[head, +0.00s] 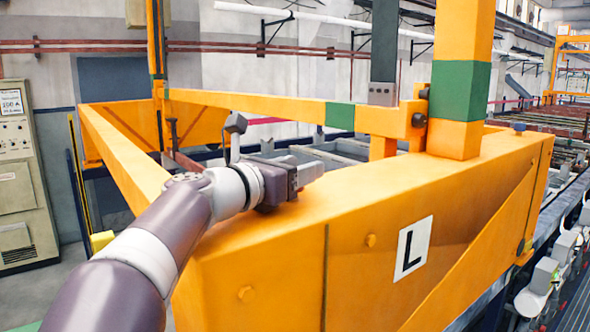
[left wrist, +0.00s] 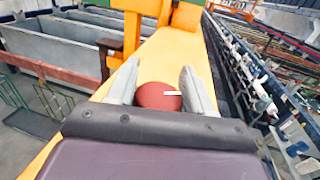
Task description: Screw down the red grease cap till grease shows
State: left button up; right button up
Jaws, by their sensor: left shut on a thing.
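The red grease cap (left wrist: 158,97) shows in the left wrist view as a rounded dark red body with a small white mark near its right side. It is on top of the yellow beam. My left gripper (left wrist: 160,90) has its two grey fingers on either side of the cap, shut on it. In the head view my left gripper (head: 306,165) reaches in from the left, low over the beam's top, and the cap is hidden there. I see no grease in either view. My right gripper is in neither view.
The yellow beam (head: 365,210) carries a white plate (head: 413,247) marked L. A yellow post (head: 461,70) with a green band rises at its right. A thinner yellow rail (head: 260,107) runs behind the gripper. Grey tanks (left wrist: 45,45) stand left in the wrist view.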

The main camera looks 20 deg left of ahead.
pick_arm(q)
jog(key=shift+m+h, duration=0.3)
jog(key=shift+h, duration=0.1)
jog(key=o, duration=1)
jog(key=shift+w, duration=0.1)
jog(key=shift+c, duration=0.2)
jog(key=shift+w+d+f, duration=0.1)
jog(key=shift+w+d, duration=0.05)
jog(key=shift+w, duration=0.05)
jog(key=r, duration=0.2)
jog(key=d+r, duration=0.1)
jog(key=r, duration=0.1)
jog(key=shift+s+d+r, duration=0.1)
jog(key=shift+r, duration=0.25)
jog(key=s+d+r+p, duration=0.1)
jog(key=d+r+p, duration=0.1)
jog(key=d+r, duration=0.4)
jog(key=d, duration=0.4)
jog(key=shift+d+r, duration=0.15)
jog(key=shift+d, duration=0.05)
